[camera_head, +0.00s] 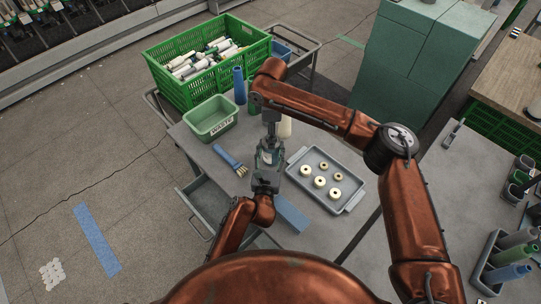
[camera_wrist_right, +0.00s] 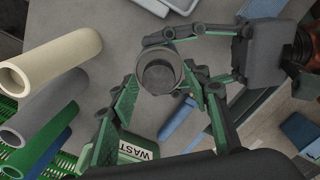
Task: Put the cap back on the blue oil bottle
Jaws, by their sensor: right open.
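My left gripper (camera_head: 267,178) stands over the middle of the table with its fingers closed on a small dark grey round piece (camera_wrist_right: 160,75). This piece looks hollow from above in the right wrist view. I cannot tell if it is the cap or the top of the oil bottle. My right gripper (camera_head: 270,138) hangs just above it, pointing down. In the right wrist view its open, green-padded fingers (camera_wrist_right: 166,92) appear on either side of the piece; contact is unclear. No thing in view is clearly the blue oil bottle.
A blue tube (camera_head: 239,85) and a cream tube (camera_head: 285,128) stand near the right arm. A green waste bin (camera_head: 210,118), a blue-handled brush (camera_head: 228,158) and a grey tray (camera_head: 326,180) with several rings surround the grippers. A green crate (camera_head: 206,62) stands behind.

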